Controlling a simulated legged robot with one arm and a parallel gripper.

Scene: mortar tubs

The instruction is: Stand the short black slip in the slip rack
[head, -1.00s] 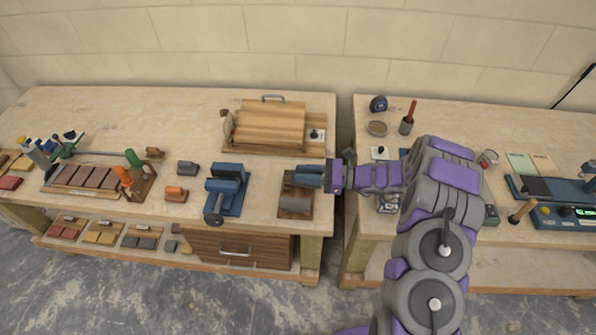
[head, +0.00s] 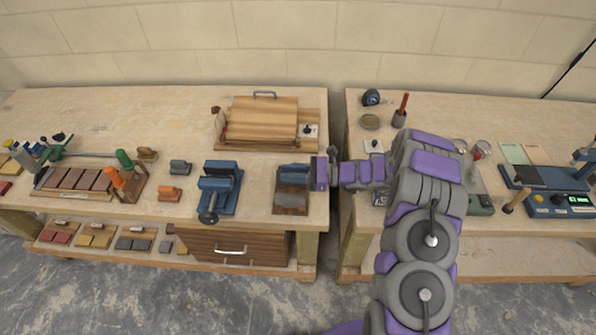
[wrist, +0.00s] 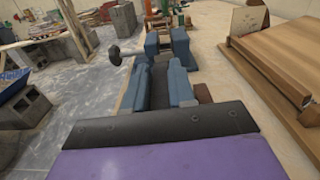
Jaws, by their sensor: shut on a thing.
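My gripper (head: 288,171) has blue fingers and reaches in from the right over a small wooden tray (head: 279,210) near the bench's right end. In the wrist view, my gripper (wrist: 159,88) is shut on a dark slip (wrist: 158,88), which lies between the two blue fingers. In the head view the fingers largely hide this slip. A grey piece (head: 291,201) lies at the front of the tray. I cannot tell whether the held slip touches the tray, or surely which holder is the slip rack.
A blue vise (head: 219,188) stands left of the tray. Small blocks (head: 170,193) and a rack of brown slabs (head: 78,180) stand farther left. A gap separates this bench from the right bench.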

